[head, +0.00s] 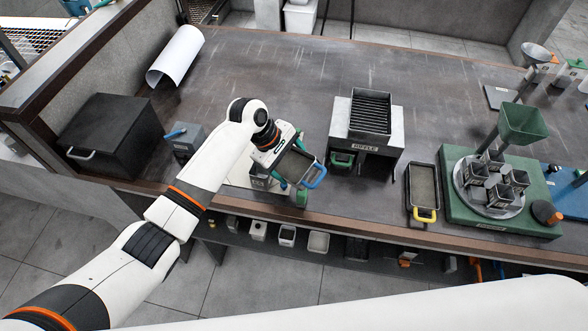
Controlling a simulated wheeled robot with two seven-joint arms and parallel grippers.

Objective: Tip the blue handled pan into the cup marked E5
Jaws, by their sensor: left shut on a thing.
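My left gripper (286,163) is shut on the pan (297,166), a dark rectangular tray with a blue handle (317,177). The pan is held above the front part of the bench, left of the riffle box, with its handle toward the right. Its tilt is hard to judge, and I cannot see whether anything is in it. No E5 mark is readable on any cup. Things below the gripper are partly hidden by it. My right gripper is not in view.
A riffle box (371,112) stands right of the pan. A yellow-handled pan (423,187) lies farther right, beside a green base (453,205) with several square cups (476,196) under a funnel (522,123). A black box (112,135) stands left. Small containers (287,235) sit on a lower shelf.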

